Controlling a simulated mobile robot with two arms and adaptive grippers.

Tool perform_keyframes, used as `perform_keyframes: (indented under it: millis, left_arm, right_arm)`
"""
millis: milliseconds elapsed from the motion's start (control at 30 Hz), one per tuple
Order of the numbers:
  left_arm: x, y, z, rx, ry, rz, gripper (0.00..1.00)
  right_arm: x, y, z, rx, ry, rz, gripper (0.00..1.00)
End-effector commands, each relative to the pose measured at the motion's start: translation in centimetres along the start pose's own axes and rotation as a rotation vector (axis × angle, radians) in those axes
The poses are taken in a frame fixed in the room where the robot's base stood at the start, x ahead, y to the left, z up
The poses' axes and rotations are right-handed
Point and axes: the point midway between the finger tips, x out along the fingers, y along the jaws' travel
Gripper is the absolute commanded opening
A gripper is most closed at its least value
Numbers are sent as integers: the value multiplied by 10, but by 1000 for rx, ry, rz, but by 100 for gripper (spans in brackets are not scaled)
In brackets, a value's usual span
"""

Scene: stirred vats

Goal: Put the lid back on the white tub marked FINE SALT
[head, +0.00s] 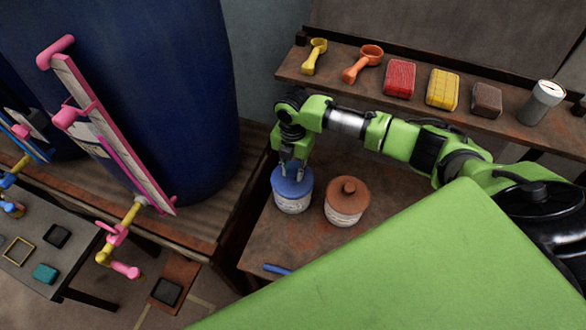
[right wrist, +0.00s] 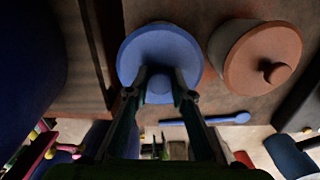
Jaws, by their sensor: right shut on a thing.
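A white tub (head: 292,205) stands on the brown table, its label too small to read. A blue lid (head: 290,184) covers its top; I cannot tell whether it is fully seated. My right gripper (head: 292,166) points down over this tub and is shut on the knob of the blue lid. In the right wrist view the blue lid (right wrist: 150,48) lies under the fingers (right wrist: 158,88), with the round knob between them. A second white tub (head: 345,217) with a brown lid (head: 347,194) stands just to the right, apart from the first. My left gripper is not in view.
A blue spoon-like tool (right wrist: 215,119) lies near the table's front edge. A shelf (head: 320,75) behind holds two scoops, several coloured blocks (head: 400,78) and a grey can (head: 541,102). A big blue vat (head: 170,90) with pink fittings stands left.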

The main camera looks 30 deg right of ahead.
Motion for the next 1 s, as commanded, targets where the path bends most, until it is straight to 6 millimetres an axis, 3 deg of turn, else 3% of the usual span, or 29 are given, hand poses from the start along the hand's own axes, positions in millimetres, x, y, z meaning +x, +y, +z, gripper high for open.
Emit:
perform_keyframes:
  millis: [400,433,500,733,833,1000]
  left_arm:
    - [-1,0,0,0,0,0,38]
    - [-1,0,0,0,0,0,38]
    - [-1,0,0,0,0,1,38]
    - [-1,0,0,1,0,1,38]
    - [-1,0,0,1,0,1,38]
    - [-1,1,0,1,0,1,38]
  right_arm:
    - [0,0,0,0,0,0,4]
    - [0,0,0,0,0,0,27]
    - [0,0,0,0,0,0,41]
    - [0,0,0,0,0,0,41]
    - [0,0,0,0,0,0,58]
    - [0,0,0,0,0,0,58]
